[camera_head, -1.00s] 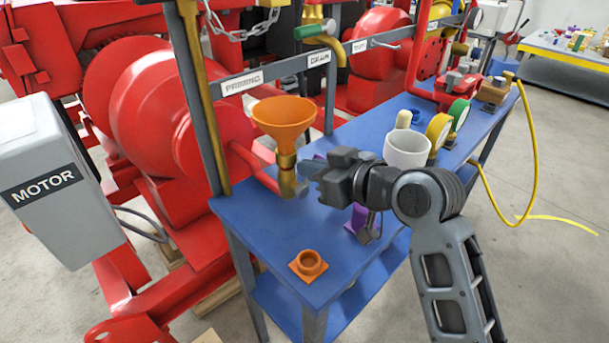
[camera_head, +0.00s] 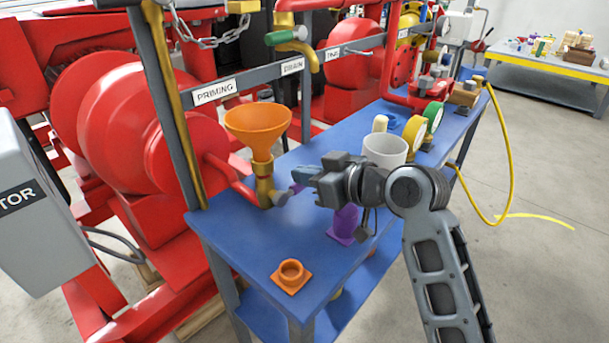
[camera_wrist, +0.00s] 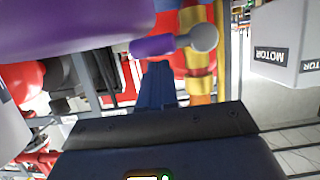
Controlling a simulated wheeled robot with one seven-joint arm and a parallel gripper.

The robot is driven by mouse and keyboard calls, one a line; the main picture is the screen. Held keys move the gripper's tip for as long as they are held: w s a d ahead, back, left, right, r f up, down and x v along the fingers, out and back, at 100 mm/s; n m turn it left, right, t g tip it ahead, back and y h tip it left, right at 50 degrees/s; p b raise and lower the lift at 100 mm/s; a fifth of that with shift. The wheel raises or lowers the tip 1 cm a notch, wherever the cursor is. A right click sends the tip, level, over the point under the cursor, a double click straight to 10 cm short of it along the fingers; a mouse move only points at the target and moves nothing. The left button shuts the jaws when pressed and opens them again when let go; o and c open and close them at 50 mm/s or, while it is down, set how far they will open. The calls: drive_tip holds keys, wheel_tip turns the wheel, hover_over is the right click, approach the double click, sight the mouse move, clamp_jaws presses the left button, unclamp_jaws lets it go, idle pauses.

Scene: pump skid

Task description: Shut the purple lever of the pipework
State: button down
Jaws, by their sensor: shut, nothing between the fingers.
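The purple lever (camera_wrist: 152,46) joins a round grey knob (camera_wrist: 204,38) on the brass pipe (camera_wrist: 199,85) in the wrist view. In the head view a small piece of the lever (camera_head: 297,188) shows beside the grey knob, low on the brass pipe (camera_head: 264,185) under the orange funnel (camera_head: 258,122). My gripper (camera_head: 298,174) is shut and empty. Its fingertips are close to the lever in the head view, and in the wrist view (camera_wrist: 157,75) they point at it. I cannot tell whether they touch it. My gripper partly hides the lever in the head view.
A purple flanged piece (camera_head: 344,224) stands on the blue bench (camera_head: 240,225) under my wrist. It fills the upper left of the wrist view (camera_wrist: 70,25). A white mug (camera_head: 385,150) stands behind my wrist. An orange socket (camera_head: 291,275) sits at the front.

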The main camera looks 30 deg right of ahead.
drive_tip(key=shift+r+p+v, duration=0.15)
drive_tip(key=shift+p+v, duration=0.4)
drive_tip(key=shift+v, duration=1)
drive_tip(key=shift+r+p+v, duration=0.2)
drive_tip(key=shift+p+v, duration=0.4)
drive_tip(key=shift+v, duration=0.95)
drive_tip(key=shift+r+p+v, duration=0.15)
drive_tip(key=shift+p+v, duration=0.4)
drive_tip(key=shift+v, duration=1.05)
drive_tip(key=shift+w+a, duration=0.15)
drive_tip(key=shift+f, duration=0.1)
drive_tip(key=s+a+f+m+h, duration=0.2)
drive_tip(key=s+f, duration=0.3)
drive_tip(key=s, duration=0.2)
drive_tip(key=s+a+f+m+h, duration=0.25)
drive_tip(key=s+f, duration=0.25)
drive_tip(key=s, duration=0.3)
drive_tip(key=s+a+r, duration=0.1)
drive_tip(key=s+r, duration=0.1)
drive_tip(key=s, duration=0.7)
drive_tip(key=s+a+r+t, duration=0.1)
drive_tip(key=s+r, duration=0.1)
drive_tip(key=s, duration=0.7)
drive_tip(key=shift+s+r+n, duration=0.2)
drive_tip(key=shift+s+n, duration=0.15)
drive_tip(key=shift+n, duration=0.1)
